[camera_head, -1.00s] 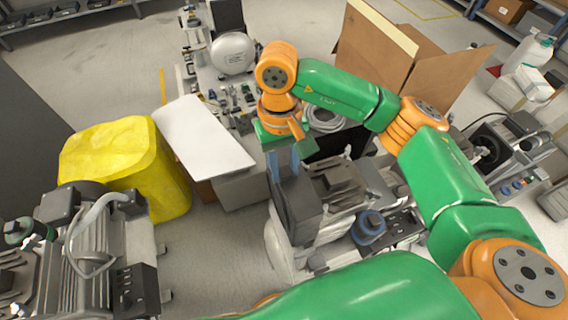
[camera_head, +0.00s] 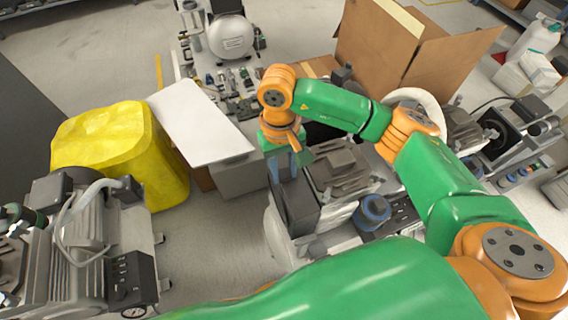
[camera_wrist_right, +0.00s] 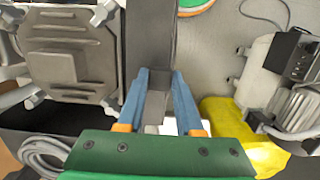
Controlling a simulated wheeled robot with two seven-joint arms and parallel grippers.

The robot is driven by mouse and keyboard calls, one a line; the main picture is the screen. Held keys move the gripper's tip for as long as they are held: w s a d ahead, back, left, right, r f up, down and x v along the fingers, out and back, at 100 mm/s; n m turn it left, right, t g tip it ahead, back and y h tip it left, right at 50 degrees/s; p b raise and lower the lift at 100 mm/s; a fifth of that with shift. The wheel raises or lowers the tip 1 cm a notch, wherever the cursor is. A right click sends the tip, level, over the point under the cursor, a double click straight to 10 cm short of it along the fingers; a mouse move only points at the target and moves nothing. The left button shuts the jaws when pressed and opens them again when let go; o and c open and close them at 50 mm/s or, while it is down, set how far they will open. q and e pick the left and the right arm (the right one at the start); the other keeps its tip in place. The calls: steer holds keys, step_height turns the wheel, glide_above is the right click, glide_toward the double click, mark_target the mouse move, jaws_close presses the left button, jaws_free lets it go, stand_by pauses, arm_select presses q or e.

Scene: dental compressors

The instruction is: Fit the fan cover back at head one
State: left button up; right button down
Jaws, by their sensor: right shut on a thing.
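My right gripper (camera_head: 283,178) points down at the near compressor (camera_head: 345,170), its blue fingers shut on a dark grey box-shaped part that looks like the fan cover (camera_head: 299,208). In the right wrist view, the fingers (camera_wrist_right: 159,78) close around a small grey tab, and the dark cover (camera_wrist_right: 151,35) extends beyond them. The cover is upright beside the ribbed grey compressor head (camera_wrist_right: 68,62). I cannot tell whether it touches its seat. My left gripper is not in view.
A white panel (camera_head: 200,125) lies on a box behind. An open cardboard box (camera_head: 400,50) stands at the back right. A blue-capped part (camera_head: 372,211) sits on the near compressor's right side. Floor shows between the compressors.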

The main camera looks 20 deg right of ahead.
step_height(320, 180, down, 16)
steer(key=b, duration=0.9)
steer(key=shift+b, duration=0.4)
stand_by(0.4)
steer(key=shift+f+b, duration=0.1)
steer(key=shift+b, duration=0.25)
steer(key=shift+b, duration=0.3)
steer(key=shift+f, duration=0.1)
